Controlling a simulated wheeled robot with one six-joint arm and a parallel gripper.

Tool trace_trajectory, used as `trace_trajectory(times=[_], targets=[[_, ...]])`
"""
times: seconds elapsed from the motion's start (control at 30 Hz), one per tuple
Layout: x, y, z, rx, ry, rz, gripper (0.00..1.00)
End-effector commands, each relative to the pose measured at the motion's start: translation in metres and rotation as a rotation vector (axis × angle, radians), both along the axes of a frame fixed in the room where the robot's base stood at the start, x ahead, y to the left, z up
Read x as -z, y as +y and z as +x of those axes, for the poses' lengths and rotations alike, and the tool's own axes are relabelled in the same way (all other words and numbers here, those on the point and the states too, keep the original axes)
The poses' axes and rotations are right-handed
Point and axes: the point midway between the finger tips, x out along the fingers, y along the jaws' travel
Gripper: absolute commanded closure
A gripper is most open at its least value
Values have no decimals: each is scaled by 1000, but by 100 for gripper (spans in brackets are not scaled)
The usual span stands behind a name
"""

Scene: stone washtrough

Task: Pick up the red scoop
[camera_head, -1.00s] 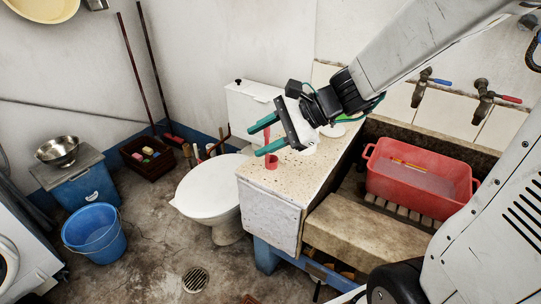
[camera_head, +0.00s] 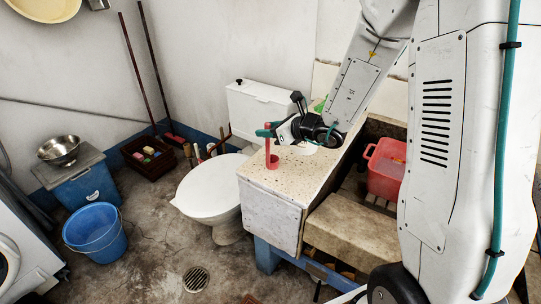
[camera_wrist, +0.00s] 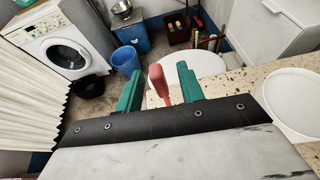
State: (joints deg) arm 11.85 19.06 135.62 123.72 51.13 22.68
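The red scoop (camera_head: 272,162) stands on the speckled counter near its left edge, with its handle pointing up. In the wrist view the scoop's handle (camera_wrist: 158,84) shows between the two green fingers, with a gap on each side. My gripper (camera_head: 264,131) is low over the counter, its fingers level with the upper part of the handle. The gripper (camera_wrist: 159,70) is open around the handle and does not appear to touch it.
A toilet (camera_head: 209,188) stands left of the counter. A red tub (camera_head: 385,178) sits in the trough to the right, partly hidden by my arm.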

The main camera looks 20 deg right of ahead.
Motion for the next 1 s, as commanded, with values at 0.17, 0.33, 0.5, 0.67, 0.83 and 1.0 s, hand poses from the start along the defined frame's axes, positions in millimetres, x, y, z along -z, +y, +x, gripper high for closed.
trace_trajectory(times=[0.17, 0.33, 0.5, 0.67, 0.83, 1.0], targets=[[8, 12, 16, -2, 1, 0, 62], [9, 13, 19, 0, 0, -1, 62], [9, 13, 19, -1, 0, 0, 81], [9, 13, 19, -1, 0, 0, 100], [9, 13, 19, -1, 0, 0, 100], [2, 12, 19, -1, -3, -1, 100]])
